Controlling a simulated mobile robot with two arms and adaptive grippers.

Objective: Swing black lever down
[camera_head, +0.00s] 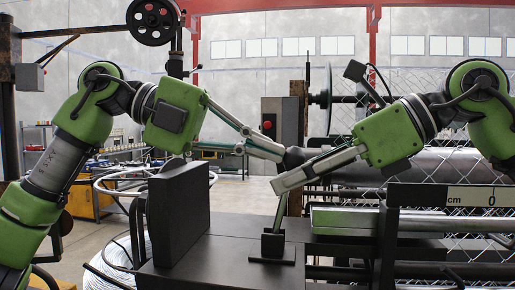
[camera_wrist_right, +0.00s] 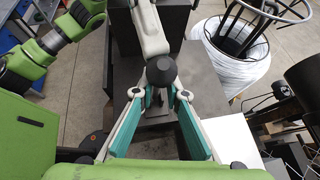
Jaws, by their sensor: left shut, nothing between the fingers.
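The black lever's round knob (camera_head: 293,158) is at the centre of the head view, above a dark base bracket (camera_head: 272,246). Its thin shaft (camera_head: 279,212) looks nearly upright, leaning slightly right. My left gripper (camera_head: 281,153) is shut and empty, its tips right at the knob; I cannot tell whether they touch it. My right gripper (camera_head: 282,176) is lower, reaching in from the right. In the right wrist view its teal-padded fingers (camera_wrist_right: 161,95) are spread open, with the knob (camera_wrist_right: 161,71) showing between them. The shaft is mostly hidden there.
A black upright block (camera_head: 178,212) stands left of the lever on the dark bench. A wire coil stand (camera_head: 115,225) is further left. A rail with a cm scale (camera_head: 470,196) and chain-link mesh (camera_head: 455,165) lie to the right. A red-button box (camera_head: 280,120) stands behind.

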